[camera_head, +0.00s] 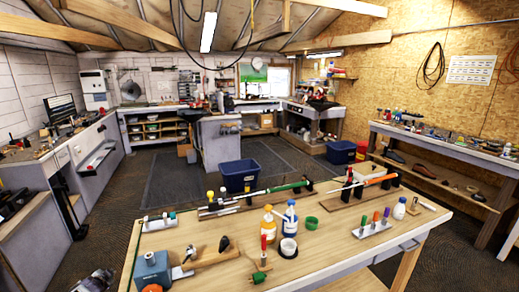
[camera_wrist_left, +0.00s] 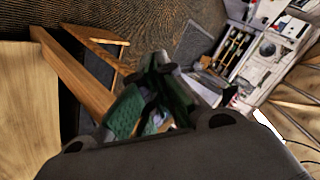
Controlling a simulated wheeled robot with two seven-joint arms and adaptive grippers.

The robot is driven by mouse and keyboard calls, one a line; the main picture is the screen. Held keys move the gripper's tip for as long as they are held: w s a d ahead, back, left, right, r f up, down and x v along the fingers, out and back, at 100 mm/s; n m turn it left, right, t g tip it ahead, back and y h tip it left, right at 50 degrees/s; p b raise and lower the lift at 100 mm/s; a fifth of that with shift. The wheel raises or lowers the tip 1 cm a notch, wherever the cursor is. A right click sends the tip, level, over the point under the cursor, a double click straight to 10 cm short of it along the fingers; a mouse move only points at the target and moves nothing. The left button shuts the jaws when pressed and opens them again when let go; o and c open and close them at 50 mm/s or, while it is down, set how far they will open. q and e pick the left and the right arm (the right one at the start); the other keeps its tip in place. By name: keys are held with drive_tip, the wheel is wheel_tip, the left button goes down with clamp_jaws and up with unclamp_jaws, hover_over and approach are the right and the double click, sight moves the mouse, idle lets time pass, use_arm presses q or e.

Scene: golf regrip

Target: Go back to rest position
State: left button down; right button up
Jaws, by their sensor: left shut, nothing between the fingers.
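My left gripper (camera_wrist_left: 157,62) shows in the left wrist view, its dark green fingers together and nothing visible between them. It is over the floor, beside the wooden bench (camera_wrist_left: 18,110). In the head view a grey metallic part at the bottom left looks like my left arm; its fingers cannot be made out there. My right gripper is not in view. On the wooden workbench (camera_head: 335,243), a golf club with a green grip (camera_head: 288,187) and one with an orange grip (camera_head: 377,181) rest in holders.
Floor to the left is open.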

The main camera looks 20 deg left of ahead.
use_arm(q)
drive_tip(key=s+d+f+m+g+h, duration=0.1)
drive_tip(key=s+d+f+g+h, duration=0.1)
drive_tip(key=s+d+f, duration=1.1)
drive_tip(key=s+d+f+g+h, duration=0.1)
drive_tip(key=s+d+f+g, duration=0.1)
drive_tip(key=s+d+f, duration=1.05)
drive_tip(key=s+d+f+h, duration=0.1)
drive_tip(key=s+d+f, duration=0.2)
drive_tip(key=d, duration=0.8)
drive_tip(key=s+d+f+g+h, duration=0.1)
drive_tip(key=s+d+f, duration=0.3)
drive_tip(key=d, duration=0.7)
drive_tip(key=s+d+f+g+h, duration=0.1)
drive_tip(key=s+d+f, duration=0.3)
drive_tip(key=d, duration=0.7)
wheel_tip(320, 180, down, 2)
drive_tip(key=shift+s+d+f+n+h, duration=0.1)
drive_tip(key=shift+s+d+n+h, duration=0.15)
drive_tip(key=shift+h, duration=0.45)
drive_tip(key=shift+a, duration=0.1)
